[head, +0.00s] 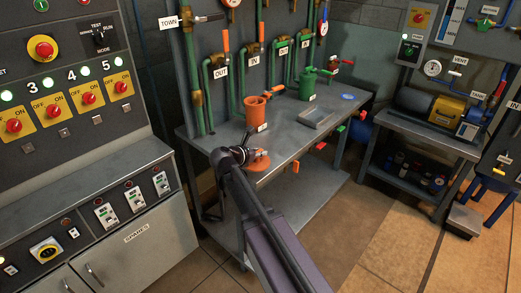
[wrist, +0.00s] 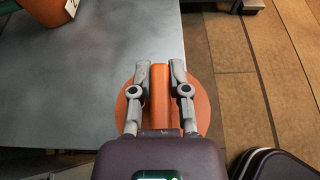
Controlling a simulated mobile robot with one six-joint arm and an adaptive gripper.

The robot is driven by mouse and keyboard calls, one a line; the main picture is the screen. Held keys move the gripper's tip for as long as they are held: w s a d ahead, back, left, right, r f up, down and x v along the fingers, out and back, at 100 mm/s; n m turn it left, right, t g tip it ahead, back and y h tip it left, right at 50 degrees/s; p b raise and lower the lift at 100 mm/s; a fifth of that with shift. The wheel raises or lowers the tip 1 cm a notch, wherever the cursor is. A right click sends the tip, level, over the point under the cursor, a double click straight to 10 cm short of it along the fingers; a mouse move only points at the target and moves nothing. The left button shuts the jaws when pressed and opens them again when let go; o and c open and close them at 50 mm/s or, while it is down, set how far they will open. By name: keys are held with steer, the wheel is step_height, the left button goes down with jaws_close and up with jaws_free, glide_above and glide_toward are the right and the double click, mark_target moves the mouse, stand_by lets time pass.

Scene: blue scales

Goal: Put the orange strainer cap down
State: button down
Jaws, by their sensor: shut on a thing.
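The orange strainer cap is a round orange disc with a raised bar handle. In the wrist view the cap (wrist: 203,103) lies under my gripper (wrist: 160,78), whose two fingers are closed on either side of the bar. In the head view the cap (head: 260,162) shows at my gripper (head: 243,155), by the front left edge of the grey bench (head: 215,140). Part of the disc appears to reach past the bench edge in the wrist view. Whether it touches the bench top cannot be told. My gripper and arm hide part of the cap.
An orange strainer body (head: 255,113) stands on the bench behind the cap, and a green one (head: 308,86) stands further right. A grey tray (head: 318,117) lies near the bench's middle. Coloured valve handles (head: 321,146) stick out along the front edge. Bare bench top lies left of the gripper.

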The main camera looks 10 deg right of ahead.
steer(key=w, duration=0.2)
steer(key=w+d, duration=0.1)
steer(key=w, duration=0.3)
steer(key=shift+w+d+f, duration=0.15)
steer(key=shift+d+f, duration=0.15)
steer(key=shift+w+d+b, duration=0.1)
steer(key=shift+w+b, duration=0.2)
steer(key=shift+w, duration=0.2)
steer(key=shift+w+d+f, duration=0.1)
steer(key=shift+w+f, duration=0.05)
steer(key=shift+f, duration=0.2)
steer(key=shift+f+b, duration=1.5)
steer(key=shift+b, duration=0.25)
steer(key=shift+f, duration=0.1)
steer(key=c, duration=0.6)
jaws_free()
